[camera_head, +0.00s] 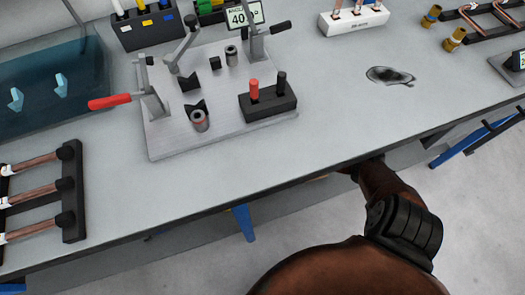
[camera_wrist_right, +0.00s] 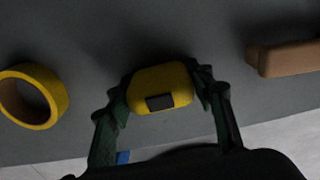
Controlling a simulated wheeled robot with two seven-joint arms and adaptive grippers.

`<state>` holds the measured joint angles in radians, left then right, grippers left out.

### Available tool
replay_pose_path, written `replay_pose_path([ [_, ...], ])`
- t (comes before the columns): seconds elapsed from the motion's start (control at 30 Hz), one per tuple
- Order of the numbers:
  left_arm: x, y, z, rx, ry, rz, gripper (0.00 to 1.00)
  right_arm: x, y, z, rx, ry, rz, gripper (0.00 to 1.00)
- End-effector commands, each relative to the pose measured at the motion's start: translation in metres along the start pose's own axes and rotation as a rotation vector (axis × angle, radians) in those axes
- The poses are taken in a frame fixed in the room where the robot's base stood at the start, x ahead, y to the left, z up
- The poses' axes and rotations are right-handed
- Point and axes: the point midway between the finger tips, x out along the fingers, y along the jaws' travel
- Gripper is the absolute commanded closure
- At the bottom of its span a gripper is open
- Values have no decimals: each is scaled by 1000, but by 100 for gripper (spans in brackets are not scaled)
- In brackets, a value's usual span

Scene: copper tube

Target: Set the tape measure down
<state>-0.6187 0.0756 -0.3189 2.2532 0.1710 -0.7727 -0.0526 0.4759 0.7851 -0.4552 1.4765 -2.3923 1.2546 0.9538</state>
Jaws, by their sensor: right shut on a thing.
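The yellow tape measure (camera_wrist_right: 161,98), with a dark patch on its near face, shows in the right wrist view. My right gripper (camera_wrist_right: 163,80) is shut on it, one finger on each side. It is over a dark grey surface (camera_wrist_right: 150,35); I cannot tell whether it touches that surface. In the head view my right arm (camera_head: 390,205) reaches in under the front edge of the bench, and its gripper and the tape measure are hidden there. My left gripper is in neither view.
In the right wrist view a yellow tape roll (camera_wrist_right: 58,98) lies at left and a brown block (camera_wrist_right: 285,58) at right, both apart from the tape measure. Above, the bench (camera_head: 340,120) carries a clamp fixture plate (camera_head: 170,145) and a tube rack (camera_head: 73,190).

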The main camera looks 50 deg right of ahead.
Motion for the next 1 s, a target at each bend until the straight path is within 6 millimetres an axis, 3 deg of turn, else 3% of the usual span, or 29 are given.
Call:
replay_pose_path([
  [0.37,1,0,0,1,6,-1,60,2,1,1,0,-1,2,83],
  [0.4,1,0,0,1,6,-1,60,2,1,0,0,-1,1,49],
  [0.6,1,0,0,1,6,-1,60,2,1,0,0,-1,1,35],
  [1.0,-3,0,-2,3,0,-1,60,-6,0,1,0,-3,2,34],
])
